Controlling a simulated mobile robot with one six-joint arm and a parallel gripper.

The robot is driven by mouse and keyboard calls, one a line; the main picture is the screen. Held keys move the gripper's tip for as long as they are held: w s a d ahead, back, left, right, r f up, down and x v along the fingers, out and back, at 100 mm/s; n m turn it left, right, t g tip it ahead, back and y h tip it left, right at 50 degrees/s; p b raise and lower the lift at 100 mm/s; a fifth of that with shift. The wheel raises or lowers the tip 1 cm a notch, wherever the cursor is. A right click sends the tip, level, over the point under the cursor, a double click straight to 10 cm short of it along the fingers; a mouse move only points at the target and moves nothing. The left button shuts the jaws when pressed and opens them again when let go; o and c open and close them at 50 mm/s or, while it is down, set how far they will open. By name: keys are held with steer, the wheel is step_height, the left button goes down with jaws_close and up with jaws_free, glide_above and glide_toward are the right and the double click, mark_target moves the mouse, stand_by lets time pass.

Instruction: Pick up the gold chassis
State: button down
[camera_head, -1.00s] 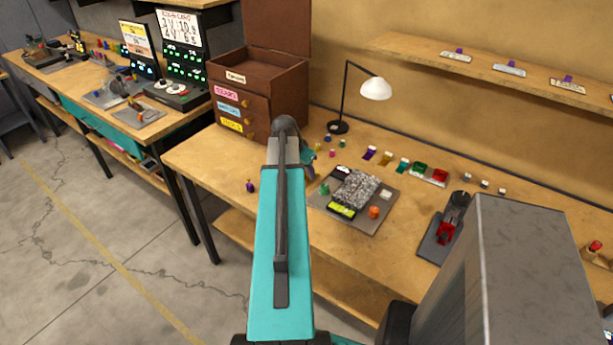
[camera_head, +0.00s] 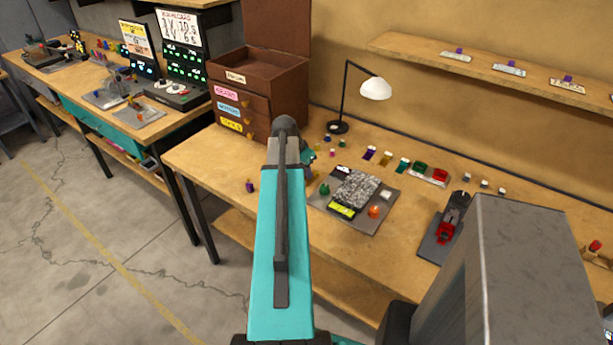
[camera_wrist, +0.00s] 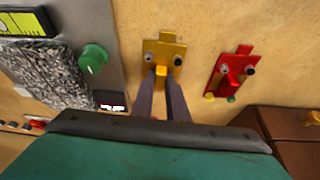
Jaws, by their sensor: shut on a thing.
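The gold chassis (camera_wrist: 176,52) is a flat yellow-gold plate with dark round wheels at its sides and a raised middle post. It lies on the wooden bench in the wrist view. My gripper (camera_wrist: 161,75) reaches over it from below in the picture, its two dark fingers closed on the gold post at the near end. In the head view my arm hides both the gold chassis and the fingertips.
A red chassis (camera_wrist: 228,68) lies close to the right. A grey board with a rough stone-like block (camera_wrist: 45,75) and a green knob (camera_wrist: 93,57) is to the left. A brown drawer chest (camera_head: 257,95) and a lamp (camera_head: 375,88) stand behind.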

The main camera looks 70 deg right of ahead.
steer(key=shift+r, duration=0.1)
steer(key=shift+r+b, duration=0.7)
steer(key=shift+r, duration=0.95)
steer(key=a+b, duration=0.1)
steer(key=a, duration=0.3)
steer(key=w+a, duration=0.1)
steer(key=a, duration=0.4)
steer(key=w+a+r+b, duration=0.1)
steer(key=a, duration=0.3)
steer(key=shift+w+a+b, duration=0.1)
steer(key=shift+a+b, duration=0.15)
steer(key=shift+b, duration=0.1)
steer(key=shift+w+d+b, duration=0.1)
steer(key=shift+b, duration=1.05)
steer(key=shift+w+a+b, duration=0.15)
steer(key=shift+a+b, duration=0.15)
steer(key=shift+b, duration=0.9)
steer(key=a+b, duration=0.1)
steer(key=b, duration=0.3)
steer(key=shift+a+r+b, duration=0.25)
steer(key=shift+a+b, duration=0.2)
steer(key=shift+b, duration=0.7)
